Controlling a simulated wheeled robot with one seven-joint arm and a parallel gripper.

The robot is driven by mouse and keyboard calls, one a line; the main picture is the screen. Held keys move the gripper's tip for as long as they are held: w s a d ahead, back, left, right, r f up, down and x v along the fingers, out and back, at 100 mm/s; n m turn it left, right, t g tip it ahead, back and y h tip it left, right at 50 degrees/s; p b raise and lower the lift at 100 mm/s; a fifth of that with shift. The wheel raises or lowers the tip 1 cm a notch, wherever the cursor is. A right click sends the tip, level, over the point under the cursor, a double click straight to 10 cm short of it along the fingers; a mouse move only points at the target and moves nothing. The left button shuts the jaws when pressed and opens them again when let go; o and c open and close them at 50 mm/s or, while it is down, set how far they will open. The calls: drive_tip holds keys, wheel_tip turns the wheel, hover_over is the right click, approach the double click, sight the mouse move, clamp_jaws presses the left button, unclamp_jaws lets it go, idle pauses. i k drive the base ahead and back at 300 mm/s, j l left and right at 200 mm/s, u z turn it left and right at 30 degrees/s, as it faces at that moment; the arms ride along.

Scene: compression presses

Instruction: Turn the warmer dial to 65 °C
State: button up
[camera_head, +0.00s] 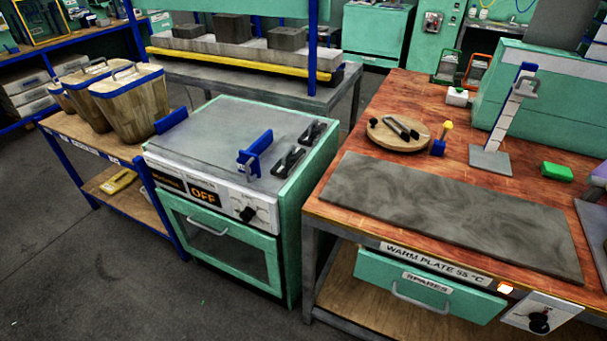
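A green cabinet warmer (225,243) with a glass door stands at the centre, left of the wooden bench. Its sloped front panel carries a dark display reading OFF (203,195) in orange and a black dial (247,214) with scale marks around it. The dial's markings are too small to read. A second black dial (540,322) sits on a white panel at the lower right, under the bench edge near a label reading "WARM PLATE 55 °C" (435,263). My gripper is not in view.
A blue bracket (255,153) and two dark clamps (290,161) sit on the cabinet's top. A grey slab (445,215) lies along the bench front. Wooden bins (133,104) stand on a blue-framed table at left. Floor (90,270) in front of the cabinet is clear.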

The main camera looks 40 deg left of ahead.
sight(245, 216)
drive_tip(key=u, duration=1.6)
